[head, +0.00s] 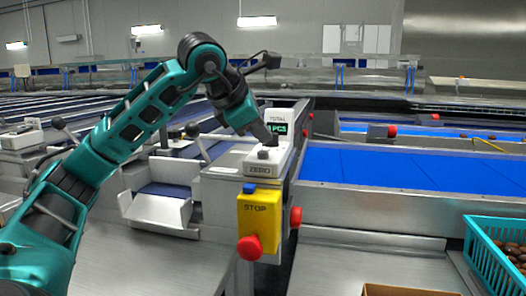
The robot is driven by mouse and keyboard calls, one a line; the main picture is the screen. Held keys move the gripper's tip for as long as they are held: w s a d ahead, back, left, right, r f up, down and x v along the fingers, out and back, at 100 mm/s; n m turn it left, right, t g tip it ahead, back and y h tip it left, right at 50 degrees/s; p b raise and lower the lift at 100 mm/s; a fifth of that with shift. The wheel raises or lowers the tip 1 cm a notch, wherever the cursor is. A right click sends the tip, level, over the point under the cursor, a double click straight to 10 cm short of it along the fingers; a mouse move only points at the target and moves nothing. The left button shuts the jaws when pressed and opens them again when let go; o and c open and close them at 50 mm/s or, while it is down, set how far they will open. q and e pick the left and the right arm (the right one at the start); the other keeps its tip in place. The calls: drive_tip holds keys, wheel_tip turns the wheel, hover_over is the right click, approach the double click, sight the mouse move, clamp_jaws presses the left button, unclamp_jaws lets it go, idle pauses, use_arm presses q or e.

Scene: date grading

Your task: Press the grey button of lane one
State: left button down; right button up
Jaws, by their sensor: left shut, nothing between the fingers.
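A white counter box (252,165) marked ZERO stands on the frame post in the middle, with a TOTAL display (279,120) behind it. A small dark grey button (263,153) sits on top of the box. My left gripper (271,140) is shut and empty. It points down, with its tips just above and slightly right of the button. I cannot tell whether the tips touch it. The tips cover part of the display. My right gripper is out of view.
A yellow STOP box (259,212) with a red knob (250,247) hangs below the counter. Blue belts (400,170) run at right. A turquoise crate (488,255) holding dates stands at lower right. Black-knobbed levers (192,130) stand left of the counter.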

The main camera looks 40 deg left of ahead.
sight(261, 152)
use_arm(q)
drive_tip(key=shift+f, duration=0.1)
idle(0.7)
drive_tip(key=shift+f, duration=0.35)
drive_tip(key=shift+f+b, duration=0.5)
drive_tip(key=shift+b, duration=0.1)
idle(0.5)
drive_tip(key=shift+r, duration=0.15)
drive_tip(key=shift+r+p, duration=0.75)
drive_tip(key=shift+p, duration=0.15)
wheel_tip(261, 152, up, 5)
drive_tip(key=p, duration=0.5)
drive_tip(key=shift+r, duration=0.1)
